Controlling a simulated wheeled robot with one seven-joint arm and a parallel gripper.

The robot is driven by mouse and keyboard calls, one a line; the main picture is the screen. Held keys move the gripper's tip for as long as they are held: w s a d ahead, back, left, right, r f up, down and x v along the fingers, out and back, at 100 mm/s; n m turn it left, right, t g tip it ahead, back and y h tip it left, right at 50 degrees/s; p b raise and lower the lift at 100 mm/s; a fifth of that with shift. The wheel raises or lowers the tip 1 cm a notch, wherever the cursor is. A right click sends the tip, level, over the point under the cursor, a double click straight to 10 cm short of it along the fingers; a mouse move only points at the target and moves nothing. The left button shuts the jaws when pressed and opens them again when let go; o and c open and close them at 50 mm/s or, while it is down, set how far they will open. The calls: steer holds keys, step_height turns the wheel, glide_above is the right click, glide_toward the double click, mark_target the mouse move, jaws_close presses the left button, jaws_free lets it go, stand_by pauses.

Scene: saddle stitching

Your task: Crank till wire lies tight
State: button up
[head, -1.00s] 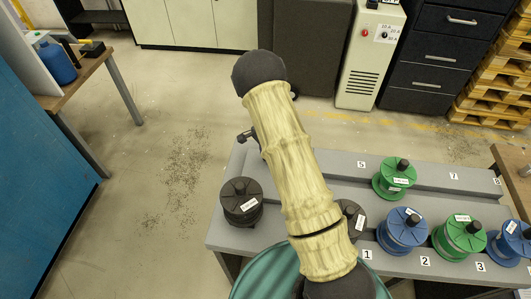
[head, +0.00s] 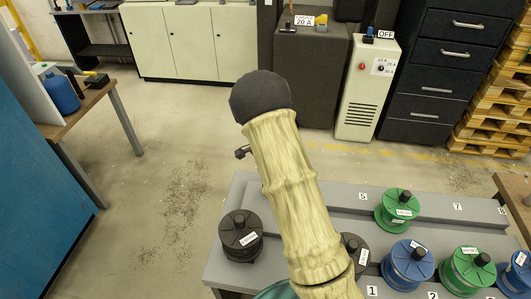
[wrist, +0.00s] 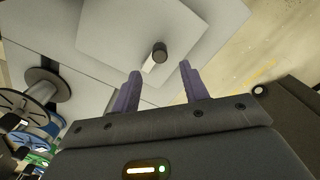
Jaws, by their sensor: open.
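My gripper (wrist: 158,85) is open in the wrist view, its two purple fingers spread with nothing between them. A short post with a dark round end (wrist: 160,52), which looks like a crank grip, stands on a pale grey plate (wrist: 105,35) just beyond the fingertips, near the middle of the gap. It looks apart from both fingers. I cannot make out the wire's tension in either view.
Black, green (head: 397,210) and blue (head: 408,265) spools stand on the grey numbered bench (head: 330,190). A black spool (head: 240,236) sits at its left end. Reels (wrist: 35,100) also show at the left of the wrist view. The floor left of the bench is open.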

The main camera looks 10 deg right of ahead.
step_height(320, 180, up, 10)
steer(key=b, duration=0.1)
stand_by(1.0)
steer(key=s+r+n+t, duration=0.2)
steer(key=s+n, duration=1.1)
steer(key=s, duration=1)
steer(key=shift+s+r+t, duration=0.2)
steer(key=shift+r+t, duration=0.1)
steer(key=shift+r, duration=0.1)
steer(key=shift+w, duration=0.1)
steer(key=shift+c, duration=1)
steer(key=shift+w+d, duration=0.1)
